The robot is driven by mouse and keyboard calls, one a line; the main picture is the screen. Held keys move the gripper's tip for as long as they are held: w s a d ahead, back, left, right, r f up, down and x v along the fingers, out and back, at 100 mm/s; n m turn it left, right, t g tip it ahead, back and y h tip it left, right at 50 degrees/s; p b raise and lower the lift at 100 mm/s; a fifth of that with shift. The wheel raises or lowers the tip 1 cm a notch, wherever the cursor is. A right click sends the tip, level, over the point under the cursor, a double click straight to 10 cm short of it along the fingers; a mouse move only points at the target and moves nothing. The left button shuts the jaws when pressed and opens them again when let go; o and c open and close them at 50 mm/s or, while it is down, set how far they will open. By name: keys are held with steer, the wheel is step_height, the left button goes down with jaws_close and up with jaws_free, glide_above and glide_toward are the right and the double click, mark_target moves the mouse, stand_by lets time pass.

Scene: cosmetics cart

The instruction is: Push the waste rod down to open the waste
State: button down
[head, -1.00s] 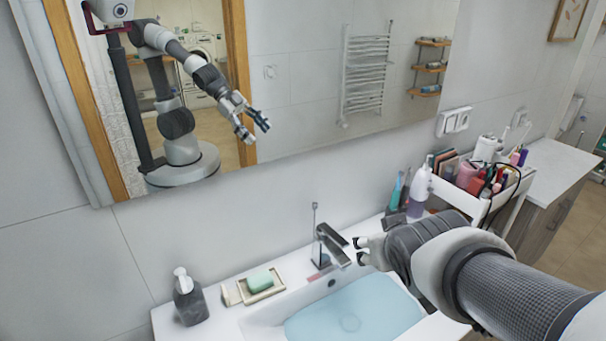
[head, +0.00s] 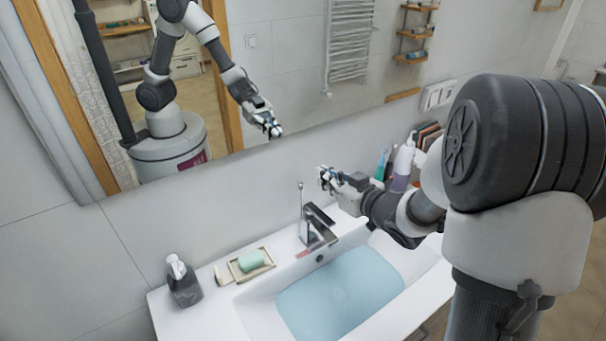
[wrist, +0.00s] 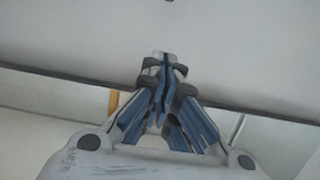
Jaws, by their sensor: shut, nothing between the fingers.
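The waste rod (head: 301,205) is a thin upright metal rod with a small knob on top, standing behind the faucet (head: 318,228) at the back of the sink. It stands raised well above the sink top. The sink basin (head: 262,312) holds bluish water; its drain is not distinguishable. My gripper (head: 325,177) is in the air above and to the right of the faucet, right of the rod's knob and apart from it in the picture. In the wrist view my gripper (wrist: 162,62) has its fingers together and empty. A small dark spot at the top edge there is too cropped to identify.
A soap dish (head: 240,269) with green soap (head: 250,261) and a dark soap dispenser (head: 183,282) stand left of the basin. The mirror (head: 290,70) is on the wall behind the faucet.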

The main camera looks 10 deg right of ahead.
steer(key=w+a+f+b, duration=0.2)
steer(key=w+f, duration=0.4)
steer(key=w, duration=0.3)
steer(key=shift+a+f+b, duration=0.2)
steer(key=shift+a+b, duration=0.2)
steer(key=shift+a, duration=0.45)
